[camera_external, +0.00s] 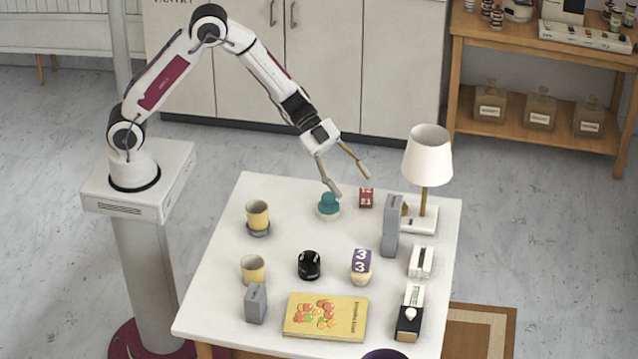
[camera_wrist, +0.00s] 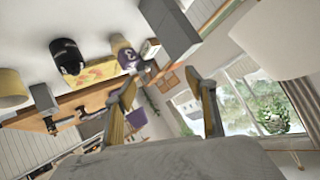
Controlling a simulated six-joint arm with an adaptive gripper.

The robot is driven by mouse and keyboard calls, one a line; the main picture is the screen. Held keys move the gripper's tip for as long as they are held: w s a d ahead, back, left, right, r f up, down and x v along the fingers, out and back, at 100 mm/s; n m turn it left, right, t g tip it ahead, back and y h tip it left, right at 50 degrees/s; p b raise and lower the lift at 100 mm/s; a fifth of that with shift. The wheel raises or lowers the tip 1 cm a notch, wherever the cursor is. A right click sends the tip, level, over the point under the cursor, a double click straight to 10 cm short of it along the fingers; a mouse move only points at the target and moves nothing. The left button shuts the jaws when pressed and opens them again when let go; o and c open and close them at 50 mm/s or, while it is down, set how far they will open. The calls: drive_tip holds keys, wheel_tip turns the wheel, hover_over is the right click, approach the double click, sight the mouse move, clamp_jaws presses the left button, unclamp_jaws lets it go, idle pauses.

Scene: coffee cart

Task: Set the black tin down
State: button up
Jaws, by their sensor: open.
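The black tin (camera_external: 309,265) stands upright on the white table (camera_external: 210,300), near its middle. It also shows at the upper left of the wrist view (camera_wrist: 68,58). Nothing holds it. My gripper (camera_external: 352,185) is open and empty, raised over the back part of the table and well apart from the tin. In the wrist view, the two fingers (camera_wrist: 168,88) are spread with nothing between them.
Around the tin are a yellow cup (camera_external: 253,270), a purple number cube (camera_external: 362,258) on a pale yellow base, and a yellow book (camera_external: 325,317). Near my gripper are a teal object (camera_external: 328,203), a red cube (camera_external: 366,198), a tall grey box (camera_external: 391,228) and a lamp (camera_external: 428,155).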

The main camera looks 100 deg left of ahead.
drive_tip(key=s+a+r+n+t+y, duration=0.1)
drive_tip(key=s+a+r+n+y, duration=0.25)
drive_tip(key=r, duration=0.45)
drive_tip(key=s+a+r+n+t+y, duration=0.1)
drive_tip(key=s+a+r+n+y, duration=0.15)
drive_tip(key=r+y, duration=0.4)
drive_tip(key=s+a+r+n+g, duration=0.1)
drive_tip(key=s+r+n+g, duration=0.3)
drive_tip(key=s, duration=0.7)
drive_tip(key=s+d+f+n+g+h, duration=0.1)
drive_tip(key=s+d, duration=0.3)
drive_tip(key=s, duration=0.8)
drive_tip(key=s+d+f+n+h, duration=0.1)
drive_tip(key=s+d, duration=0.3)
drive_tip(key=s, duration=0.8)
drive_tip(key=shift+d+f+g+h, duration=0.4)
drive_tip(key=shift+f, duration=0.1)
